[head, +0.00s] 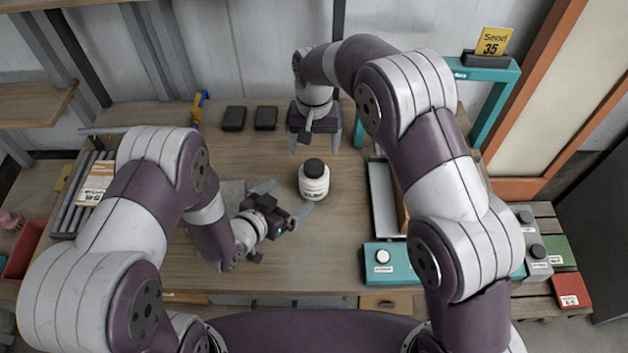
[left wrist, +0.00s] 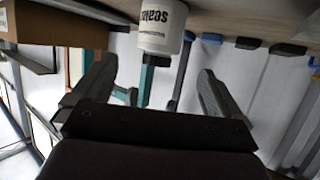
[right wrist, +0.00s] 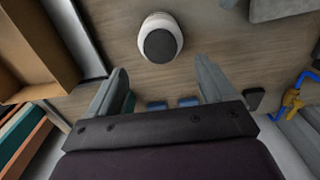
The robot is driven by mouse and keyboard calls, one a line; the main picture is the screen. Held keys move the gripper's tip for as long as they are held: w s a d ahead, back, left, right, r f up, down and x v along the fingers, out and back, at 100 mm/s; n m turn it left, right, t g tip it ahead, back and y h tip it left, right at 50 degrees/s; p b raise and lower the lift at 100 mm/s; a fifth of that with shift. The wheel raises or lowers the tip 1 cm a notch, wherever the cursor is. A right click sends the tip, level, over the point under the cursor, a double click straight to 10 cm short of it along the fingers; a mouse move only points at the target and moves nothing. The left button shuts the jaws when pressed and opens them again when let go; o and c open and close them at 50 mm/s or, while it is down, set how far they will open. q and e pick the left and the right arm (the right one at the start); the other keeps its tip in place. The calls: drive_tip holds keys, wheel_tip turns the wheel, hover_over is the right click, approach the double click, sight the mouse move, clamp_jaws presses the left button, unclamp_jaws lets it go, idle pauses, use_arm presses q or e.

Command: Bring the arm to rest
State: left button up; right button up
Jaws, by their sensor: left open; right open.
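My left gripper (head: 285,203) is open and low over the middle of the workbench, its fingers pointing toward a white jar (head: 314,180) with a dark lid. The jar stands upright just beyond and beside the fingertips; I cannot tell whether one finger touches it. The jar also shows at the top of the left wrist view (left wrist: 162,25), ahead of the open fingers. My right gripper (head: 316,143) is open and empty, pointing down behind the jar. The right wrist view shows the jar's dark lid (right wrist: 160,44) beyond the fingers, apart from them.
A teal frame (head: 497,95) with a yellow sign (head: 493,42) stands back right. A metal tray (head: 385,200) and a teal box with a white knob (head: 388,265) lie right of the jar. Dark blocks (head: 234,118) sit at the back. The front middle of the workbench is clear.

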use_arm(q)
drive_tip(key=shift+s+a+r, duration=0.2)
drive_tip(key=shift+s+a, duration=0.05)
drive_tip(key=shift+s, duration=0.1)
idle(0.3)
drive_tip(key=a+r+n+g+y, duration=0.45)
drive_tip(key=a+y, duration=0.25)
drive_tip(key=a, duration=0.2)
drive_tip(key=s+a+r+n+g, duration=0.2)
drive_tip(key=s+r+g, duration=0.3)
drive_tip(key=s, duration=0.6)
drive_tip(key=shift+a+r+y, duration=0.2)
drive_tip(key=shift+r+y, duration=0.1)
drive_tip(key=shift+r, duration=0.45)
use_arm(e)
drive_tip(key=s+d+r+t, duration=0.1)
drive_tip(key=s+d+r, duration=0.2)
drive_tip(key=s+d, duration=1.5)
drive_tip(key=s, duration=0.3)
drive_tip(key=shift+d+r, duration=0.15)
drive_tip(key=shift+d, duration=0.05)
use_arm(q)
drive_tip(key=shift+s, duration=0.1)
use_arm(e)
drive_tip(key=shift+s, duration=0.15)
